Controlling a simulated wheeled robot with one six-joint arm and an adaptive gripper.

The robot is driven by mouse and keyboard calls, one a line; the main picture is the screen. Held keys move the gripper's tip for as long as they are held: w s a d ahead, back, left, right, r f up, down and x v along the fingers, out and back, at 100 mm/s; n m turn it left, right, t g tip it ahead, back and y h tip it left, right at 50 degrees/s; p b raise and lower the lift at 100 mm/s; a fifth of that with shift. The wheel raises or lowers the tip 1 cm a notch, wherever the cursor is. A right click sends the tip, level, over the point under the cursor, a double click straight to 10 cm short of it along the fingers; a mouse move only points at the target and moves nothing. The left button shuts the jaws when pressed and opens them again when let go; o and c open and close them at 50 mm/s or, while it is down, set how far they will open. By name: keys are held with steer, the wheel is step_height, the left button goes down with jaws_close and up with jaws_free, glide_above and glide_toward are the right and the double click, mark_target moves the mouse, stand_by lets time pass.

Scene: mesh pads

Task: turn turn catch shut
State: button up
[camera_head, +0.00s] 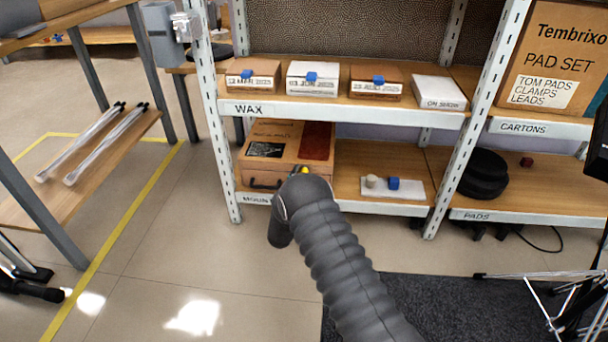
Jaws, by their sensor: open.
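A grey box (160,35) is fixed at the shelf's left post, at the upper left. A shiny metal fitting (186,26) sits on its right side, and it looks like a catch. It is too small to tell how it is turned. My dark ribbed arm rises from the bottom and bends in front of the lower shelf, well below and right of the fitting. My gripper does not show; the arm's far end is hidden behind its own bend.
The rack's WAX shelf (340,112) holds several small boxes. Below, a wooden case (262,150) stands behind my arm. A wooden side table (90,165) is at left. Open floor (170,260) lies front left; a dark mat (450,305) and a wire stand (570,300) are right.

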steer(key=v, duration=1.1)
steer(key=shift+s+a, duration=0.1)
